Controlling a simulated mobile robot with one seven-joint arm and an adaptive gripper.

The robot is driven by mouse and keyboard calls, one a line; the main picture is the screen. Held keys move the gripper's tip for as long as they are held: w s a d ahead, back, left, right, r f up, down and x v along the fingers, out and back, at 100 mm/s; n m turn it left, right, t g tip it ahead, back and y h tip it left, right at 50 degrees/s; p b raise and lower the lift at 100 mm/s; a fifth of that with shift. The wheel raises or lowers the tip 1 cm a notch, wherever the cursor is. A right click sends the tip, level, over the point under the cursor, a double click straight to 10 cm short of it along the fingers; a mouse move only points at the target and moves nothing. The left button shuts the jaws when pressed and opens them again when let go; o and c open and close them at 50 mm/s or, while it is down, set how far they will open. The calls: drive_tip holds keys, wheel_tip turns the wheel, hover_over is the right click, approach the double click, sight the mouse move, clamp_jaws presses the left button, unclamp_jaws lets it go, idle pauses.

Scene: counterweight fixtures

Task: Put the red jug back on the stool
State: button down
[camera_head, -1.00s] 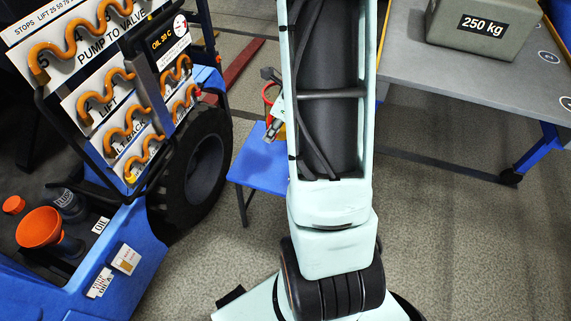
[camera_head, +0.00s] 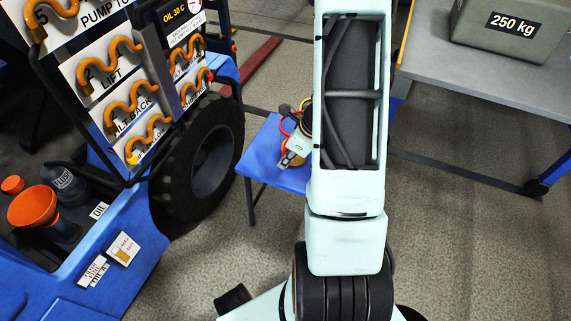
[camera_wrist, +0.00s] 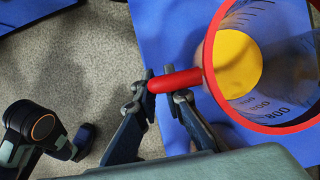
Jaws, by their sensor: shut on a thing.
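The red jug (camera_wrist: 272,128) has a red rim, clear walls with printed marks and yellow at its bottom. In the wrist view its red handle (camera_wrist: 176,79) sits between the fingers of my gripper (camera_wrist: 160,90), which is shut on it. The blue stool (camera_wrist: 168,32) lies beneath the jug. In the head view the stool (camera_head: 268,160) stands left of my arm, and only a little red of the jug (camera_head: 284,124) shows beside my gripper (camera_head: 291,146). My arm hides the rest. I cannot tell whether the jug touches the stool.
A blue machine with a large black tyre (camera_head: 205,150) stands close left of the stool. An orange funnel (camera_head: 36,207) sits on it. A grey table (camera_head: 470,75) bearing a 250 kg block (camera_head: 510,28) is at right. Floor between stool and table is clear.

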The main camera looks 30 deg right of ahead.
drive_tip(key=shift+f, duration=0.35)
drive_tip(key=shift+f, duration=0.2)
drive_tip(key=c, duration=2)
unclamp_jaws()
drive_tip(key=shift+r, duration=0.1)
drive_tip(key=shift+r, duration=0.1)
drive_tip(key=p+v, duration=0.5)
drive_tip(key=v, duration=0.7)
drive_tip(key=shift+a, duration=0.1)
